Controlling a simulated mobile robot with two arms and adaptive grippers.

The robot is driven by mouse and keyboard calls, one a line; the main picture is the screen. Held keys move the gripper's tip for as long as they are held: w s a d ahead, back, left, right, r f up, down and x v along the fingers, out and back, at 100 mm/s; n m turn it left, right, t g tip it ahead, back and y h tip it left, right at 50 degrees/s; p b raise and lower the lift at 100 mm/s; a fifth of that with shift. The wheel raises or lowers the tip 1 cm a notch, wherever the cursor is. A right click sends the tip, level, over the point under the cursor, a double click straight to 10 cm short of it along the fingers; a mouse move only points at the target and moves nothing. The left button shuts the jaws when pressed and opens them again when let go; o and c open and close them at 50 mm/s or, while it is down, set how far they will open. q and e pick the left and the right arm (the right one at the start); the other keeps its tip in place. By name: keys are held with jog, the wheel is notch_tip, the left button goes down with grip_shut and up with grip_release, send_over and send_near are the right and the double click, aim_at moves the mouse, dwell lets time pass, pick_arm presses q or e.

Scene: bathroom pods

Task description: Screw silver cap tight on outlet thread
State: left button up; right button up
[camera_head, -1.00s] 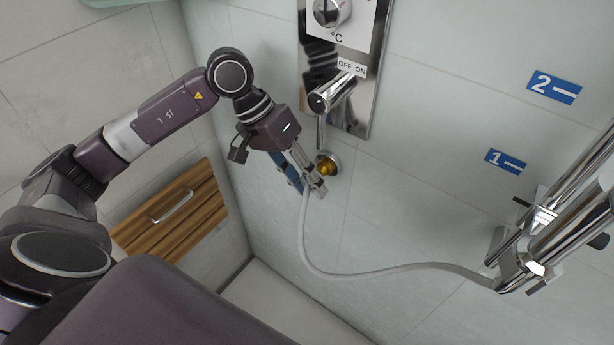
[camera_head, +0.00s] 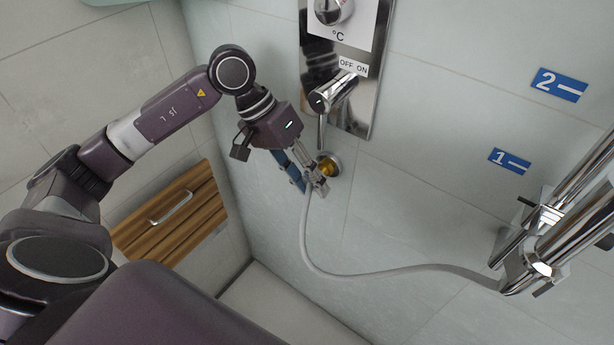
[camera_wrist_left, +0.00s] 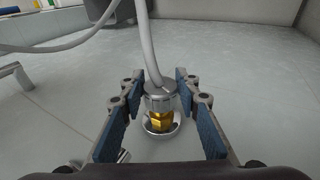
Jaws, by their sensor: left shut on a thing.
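The silver cap (camera_wrist_left: 160,96) sits at the end of the grey hose (camera_wrist_left: 145,50) in the left wrist view. Below it the brass outlet thread (camera_wrist_left: 160,120) shows, with a round chrome flange (camera_wrist_left: 166,131) at its base. Some brass shows between cap and flange, and the cap looks in line with the thread. My left gripper (camera_head: 317,187) is shut on the cap, its blue-padded fingers on both sides of it. In the head view the brass outlet (camera_head: 328,167) is just behind the fingertips, and the fingers mostly hide the cap. My right gripper is not in view.
The hose runs down and right to chrome rails (camera_head: 570,230). Above the outlet is a chrome shower panel (camera_head: 350,115) with a lever (camera_head: 335,92). A wooden slatted seat (camera_head: 175,215) is on the left wall. Blue signs (camera_head: 510,161) are at right.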

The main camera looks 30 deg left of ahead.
pick_arm(q)
jog(key=shift+w+d, duration=0.1)
jog(key=shift+w, duration=0.65)
jog(key=o, duration=1.1)
jog(key=v, duration=1.2)
jog(key=shift+o, duration=0.2)
jog(key=shift+w, duration=0.1)
